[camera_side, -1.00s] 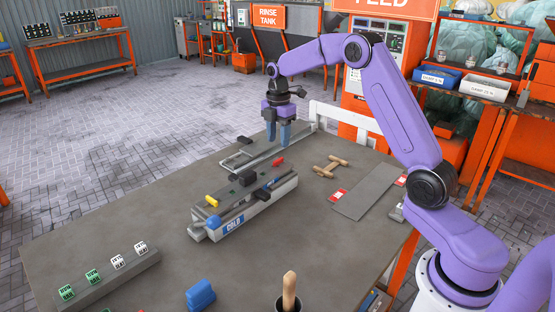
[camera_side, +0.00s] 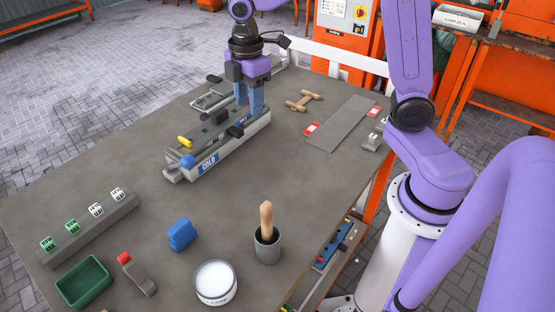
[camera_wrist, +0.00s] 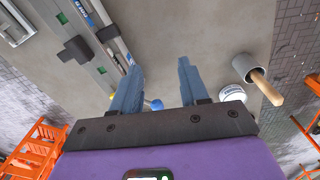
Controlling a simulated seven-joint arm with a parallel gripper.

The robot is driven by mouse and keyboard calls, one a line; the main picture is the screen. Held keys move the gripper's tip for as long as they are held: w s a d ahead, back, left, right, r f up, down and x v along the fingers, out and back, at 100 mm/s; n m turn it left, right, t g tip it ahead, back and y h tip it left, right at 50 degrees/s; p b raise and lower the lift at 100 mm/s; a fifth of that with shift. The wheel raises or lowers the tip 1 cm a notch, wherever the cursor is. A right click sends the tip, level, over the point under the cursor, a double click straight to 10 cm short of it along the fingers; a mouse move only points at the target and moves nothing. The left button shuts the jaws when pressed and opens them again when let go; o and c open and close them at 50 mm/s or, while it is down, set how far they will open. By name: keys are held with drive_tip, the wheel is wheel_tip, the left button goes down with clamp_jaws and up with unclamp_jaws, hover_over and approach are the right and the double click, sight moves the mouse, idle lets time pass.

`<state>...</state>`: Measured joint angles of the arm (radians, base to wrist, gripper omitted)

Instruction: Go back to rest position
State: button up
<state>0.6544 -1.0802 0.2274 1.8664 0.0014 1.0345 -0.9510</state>
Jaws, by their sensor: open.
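My gripper (camera_side: 250,97) is open, its two blue fingers pointing down at the far end of the grey fixture with the blue COLD label (camera_side: 208,162). I cannot tell in the side view whether the fingertips are above or behind the fixture. The fixture also has a yellow knob (camera_side: 184,142).
On the table are a wooden-handled tool (camera_side: 266,218) in a grey cup (camera_side: 267,246), a white tub (camera_side: 216,283), a blue block (camera_side: 181,235), a green tray (camera_side: 84,282), a block row (camera_side: 90,229), a wooden piece (camera_side: 302,101) and a grey plate (camera_side: 341,129). The table's middle is fairly clear.

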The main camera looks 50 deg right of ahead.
drive_tip(key=s+f+m, duration=0.1)
drive_tip(key=s+m, duration=0.2)
drive_tip(key=s, duration=2.2)
drive_tip(key=shift+s+d+f, duration=0.15)
drive_tip(key=shift+d+f, duration=0.15)
drive_tip(key=shift+f, duration=0.05)
